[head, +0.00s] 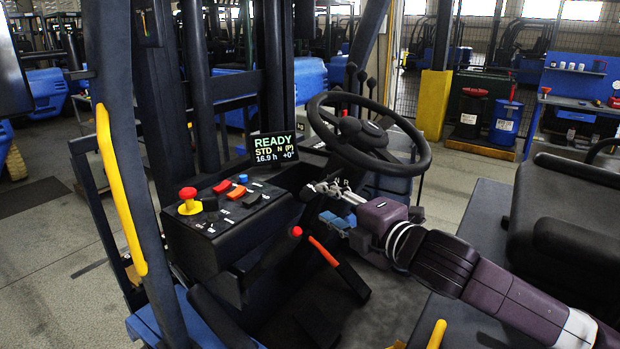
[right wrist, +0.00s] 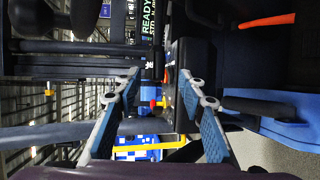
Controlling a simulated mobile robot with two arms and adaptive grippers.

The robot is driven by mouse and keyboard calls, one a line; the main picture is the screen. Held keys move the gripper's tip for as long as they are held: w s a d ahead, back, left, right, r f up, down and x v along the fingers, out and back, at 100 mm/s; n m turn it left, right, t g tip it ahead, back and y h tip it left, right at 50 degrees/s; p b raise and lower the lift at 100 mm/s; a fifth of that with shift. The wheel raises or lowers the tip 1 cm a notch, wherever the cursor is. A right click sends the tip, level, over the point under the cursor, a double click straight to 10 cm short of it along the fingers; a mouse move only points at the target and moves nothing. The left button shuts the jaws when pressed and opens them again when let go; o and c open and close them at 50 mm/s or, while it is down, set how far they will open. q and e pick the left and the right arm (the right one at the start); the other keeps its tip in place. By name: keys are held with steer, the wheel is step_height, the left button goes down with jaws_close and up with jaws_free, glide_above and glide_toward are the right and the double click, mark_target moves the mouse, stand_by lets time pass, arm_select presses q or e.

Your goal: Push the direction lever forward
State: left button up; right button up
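The direction lever cannot be made out clearly. Small letters N and R (head: 341,184) show below the steering wheel (head: 421,158), close to my right gripper (head: 324,203). The display (head: 276,149) reads READY, STD and N. My right gripper reaches in from the right, below the wheel, and partly hides the steering column. In the right wrist view, its two blue-padded fingers (right wrist: 158,77) stand apart with nothing held between them. Behind the gap show the edge of the display (right wrist: 148,18) and small red and yellow parts. My left gripper is not in view.
A console (head: 215,245) with a red and yellow stop button (head: 189,201) stands left of the gripper. A lever with an orange grip (head: 323,252) rises below it. The seat (head: 570,220) is at the right. A yellow grab handle (head: 120,190) runs along the left post.

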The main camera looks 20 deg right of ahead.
mark_target(313, 196)
steer(key=w, duration=0.1)
steer(key=w+a+p, duration=0.1)
steer(key=shift+w+a+r, duration=0.2)
steer(key=shift+w+r, duration=0.05)
steer(key=shift+w, duration=0.15)
steer(key=x, duration=0.2)
steer(key=p+x, duration=0.1)
steer(key=x, duration=0.1)
steer(key=shift+w+d+f, duration=0.1)
steer(key=shift+d+f, duration=0.05)
steer(key=shift+f, duration=0.1)
steer(key=c, duration=0.3)
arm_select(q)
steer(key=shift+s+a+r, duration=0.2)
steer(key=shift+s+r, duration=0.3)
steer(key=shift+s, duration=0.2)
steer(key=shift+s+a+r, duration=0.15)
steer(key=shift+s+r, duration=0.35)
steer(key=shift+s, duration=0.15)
arm_select(e)
jaws_close()
